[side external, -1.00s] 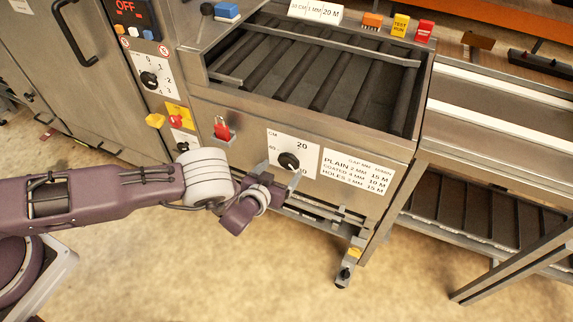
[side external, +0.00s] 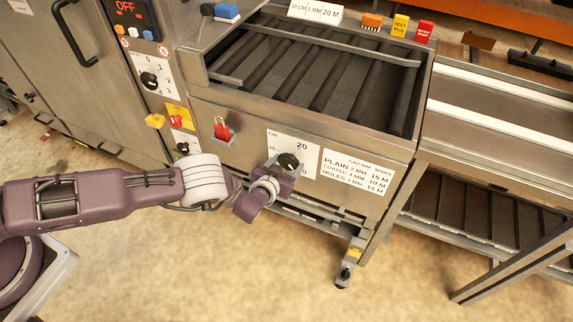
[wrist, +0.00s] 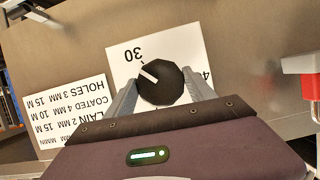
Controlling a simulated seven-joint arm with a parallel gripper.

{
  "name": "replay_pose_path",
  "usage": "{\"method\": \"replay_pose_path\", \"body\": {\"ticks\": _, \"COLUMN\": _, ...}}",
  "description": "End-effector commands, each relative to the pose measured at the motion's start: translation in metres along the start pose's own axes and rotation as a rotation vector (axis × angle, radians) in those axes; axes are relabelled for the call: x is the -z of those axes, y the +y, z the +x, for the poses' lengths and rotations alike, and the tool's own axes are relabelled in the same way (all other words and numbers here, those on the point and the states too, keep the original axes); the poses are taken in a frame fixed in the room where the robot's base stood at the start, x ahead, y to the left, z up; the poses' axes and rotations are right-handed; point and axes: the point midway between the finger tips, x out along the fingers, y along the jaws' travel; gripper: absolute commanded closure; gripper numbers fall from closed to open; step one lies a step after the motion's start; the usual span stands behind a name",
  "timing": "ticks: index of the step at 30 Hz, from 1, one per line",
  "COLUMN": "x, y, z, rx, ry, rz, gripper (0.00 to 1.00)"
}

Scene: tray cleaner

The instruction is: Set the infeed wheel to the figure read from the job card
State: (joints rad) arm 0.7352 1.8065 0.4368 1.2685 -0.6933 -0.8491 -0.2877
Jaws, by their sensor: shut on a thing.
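The infeed wheel is a black round knob (wrist: 160,84) with a white pointer, on a white dial plate (side external: 306,142) marked CM on the machine's front. In the wrist view, turned over, the pointer aims up and left, near the figure 30. My gripper (wrist: 163,90) is shut on the knob, a finger on each side. In the side view the knob (side external: 288,161) shows just above my gripper, which covers the lower dial. The job card (side external: 315,12), a white card on the machine's top edge, reads what looks like "30 CM | 1 MM | 20 M"; its first figure is unclear.
A white settings table (side external: 358,172) is right of the dial. A red switch (side external: 222,130) is to its left; a selector knob (side external: 149,79) and yellow-backed red button (side external: 176,121) are farther left. Orange, yellow and red blocks (side external: 400,25) line the top edge.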

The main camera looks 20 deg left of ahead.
Motion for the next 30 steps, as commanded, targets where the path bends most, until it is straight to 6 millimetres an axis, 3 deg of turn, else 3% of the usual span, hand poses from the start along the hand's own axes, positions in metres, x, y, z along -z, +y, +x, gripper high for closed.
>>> {"method": "replay_pose_path", "body": {"ticks": 7, "x": -0.0009, "y": 0.0014, "z": -0.0003, "rx": 0.08, "ry": 0.0, "rz": 0.197, "gripper": 0.78}}
{"method": "replay_pose_path", "body": {"ticks": 17, "x": -0.0009, "y": 0.0004, "z": -0.0003, "rx": 0.092, "ry": -0.002, "rz": 0.224, "gripper": 0.78}}
{"method": "replay_pose_path", "body": {"ticks": 18, "x": -0.001, "y": 0.0004, "z": -0.0003, "rx": 0.092, "ry": -0.002, "rz": 0.224, "gripper": 0.31}}
{"method": "replay_pose_path", "body": {"ticks": 20, "x": -0.001, "y": 0.0004, "z": -0.0003, "rx": 0.092, "ry": -0.002, "rz": 0.223, "gripper": 0.2}}
{"method": "replay_pose_path", "body": {"ticks": 30, "x": -0.0005, "y": 0.001, "z": -0.0026, "rx": 0.092, "ry": -0.001, "rz": 0.222, "gripper": 0.17}}
